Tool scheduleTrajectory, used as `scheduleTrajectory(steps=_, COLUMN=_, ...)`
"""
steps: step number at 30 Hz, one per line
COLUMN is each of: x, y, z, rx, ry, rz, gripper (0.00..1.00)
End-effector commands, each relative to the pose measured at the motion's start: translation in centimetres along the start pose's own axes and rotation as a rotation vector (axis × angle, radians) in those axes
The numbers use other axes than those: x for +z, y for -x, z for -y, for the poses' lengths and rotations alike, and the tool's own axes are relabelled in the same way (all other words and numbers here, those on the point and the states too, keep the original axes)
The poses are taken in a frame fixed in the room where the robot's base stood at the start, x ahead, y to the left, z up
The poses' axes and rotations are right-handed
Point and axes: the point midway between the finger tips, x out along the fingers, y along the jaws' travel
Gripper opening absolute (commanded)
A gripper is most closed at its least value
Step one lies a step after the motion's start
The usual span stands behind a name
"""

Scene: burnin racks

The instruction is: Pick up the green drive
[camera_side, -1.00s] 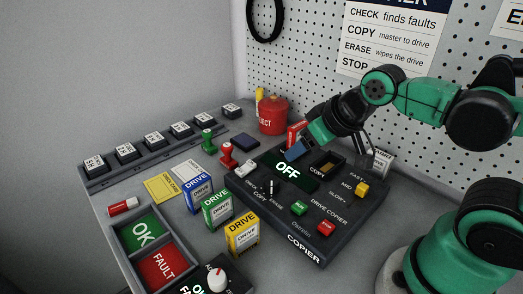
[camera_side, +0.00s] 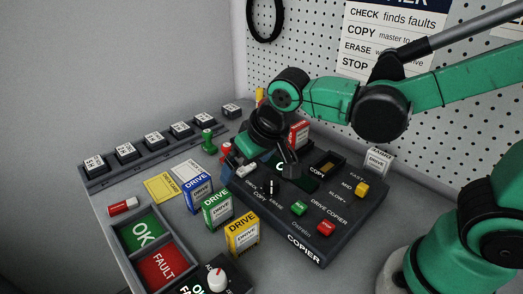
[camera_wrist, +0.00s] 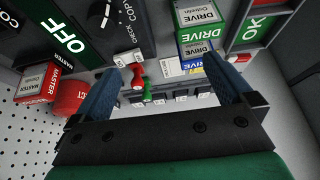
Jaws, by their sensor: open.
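The green drive (camera_side: 217,209) is an upright box with a green front and white label, between a blue drive and a yellow drive on the grey table, left of the copier. It also shows in the wrist view (camera_wrist: 201,38), at upper right, beyond my right-hand finger. My gripper (camera_side: 259,169) is open and empty above the copier's left rear part, behind and to the right of the green drive in the side view. Its two blue fingers are spread wide in the wrist view (camera_wrist: 160,65), with nothing between them at their tips.
The blue drive (camera_side: 198,190) and yellow drive (camera_side: 241,235) stand close on either side. The copier (camera_side: 295,238) lies to the right, the OK/FAULT tray (camera_side: 162,246) to the left. Red and green stamps (camera_side: 208,142) stand behind. An order card (camera_side: 161,187) lies flat.

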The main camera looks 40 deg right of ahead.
Motion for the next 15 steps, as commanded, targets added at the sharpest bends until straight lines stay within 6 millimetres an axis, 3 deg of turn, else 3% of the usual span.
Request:
scheduleTrajectory(steps=3, x=-0.2, y=-2.1, z=2.8, rx=0.007, ry=0.007, rz=0.036, gripper=1.0)
scheduleTrajectory(steps=6, x=0.0, y=-3.2, z=4.2, rx=0.016, ry=0.004, rz=0.053, gripper=1.0)
scheduleTrajectory(steps=15, x=0.2, y=-5.0, z=5.1, rx=0.025, ry=0.0, rz=0.065, gripper=1.0)
